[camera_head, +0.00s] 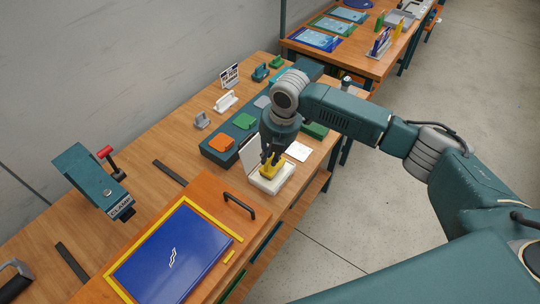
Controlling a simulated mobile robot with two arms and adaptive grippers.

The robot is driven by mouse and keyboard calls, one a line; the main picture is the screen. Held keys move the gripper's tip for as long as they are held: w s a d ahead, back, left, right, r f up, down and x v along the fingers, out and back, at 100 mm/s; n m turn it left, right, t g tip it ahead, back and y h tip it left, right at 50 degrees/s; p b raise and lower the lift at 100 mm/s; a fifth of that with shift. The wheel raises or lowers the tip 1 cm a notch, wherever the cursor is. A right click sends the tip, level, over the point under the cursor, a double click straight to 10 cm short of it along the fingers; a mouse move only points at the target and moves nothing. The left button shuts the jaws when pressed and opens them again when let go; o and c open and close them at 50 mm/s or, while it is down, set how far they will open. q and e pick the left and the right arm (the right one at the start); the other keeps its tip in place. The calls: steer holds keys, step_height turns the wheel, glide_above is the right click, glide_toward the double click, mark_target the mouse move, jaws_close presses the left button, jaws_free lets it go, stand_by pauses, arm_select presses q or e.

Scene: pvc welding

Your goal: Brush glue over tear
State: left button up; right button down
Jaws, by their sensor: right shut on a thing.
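A blue sheet (158,270) lies in a yellow frame on an orange-brown board at the lower left. A white jagged mark, apparently the tear (172,258), is near the sheet's middle. My right gripper (270,160) points down, shut on a small yellow object (270,170), at an open white case (262,184) beyond the board. The gripper hides part of the yellow object, and I cannot tell whether it is a brush or whether it touches the case. My left gripper is out of view.
A black handle (240,205) stands up on the board's far side. A teal clamp (92,180) with a red handle stands at the left. A teal tray (215,157) holds orange and green blocks. A second table (365,66) is at the back.

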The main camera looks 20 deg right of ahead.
steer(key=shift+f, duration=0.4)
steer(key=shift+s+f, duration=0.1)
stand_by(2.2)
steer(key=shift+p, duration=0.3)
step_height(320, 180, up, 7)
steer(key=p, duration=0.7)
